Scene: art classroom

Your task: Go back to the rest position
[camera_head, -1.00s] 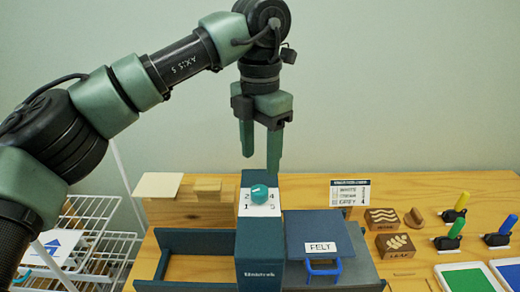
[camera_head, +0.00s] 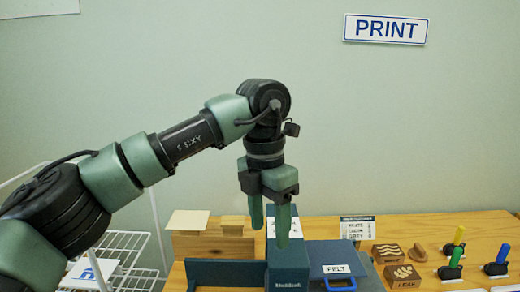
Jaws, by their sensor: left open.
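My left gripper (camera_head: 270,232) hangs pointing down from the arm that comes in from the left. Its two green fingers are apart with nothing between them. In the picture the fingers overlap the top of the dark blue block (camera_head: 288,272) on the wooden table (camera_head: 484,228). They cover most of its white dial plate, and the teal knob is hidden. I cannot tell how far the fingers are from the block. My right gripper is not in view.
A blue box labelled FELT (camera_head: 337,256) stands right of the block. Stamps such as the LEAF block (camera_head: 402,277) and coloured handles (camera_head: 459,236) are at the right. A white wire rack (camera_head: 128,243) is at the left. A PRINT sign (camera_head: 385,29) is on the wall.

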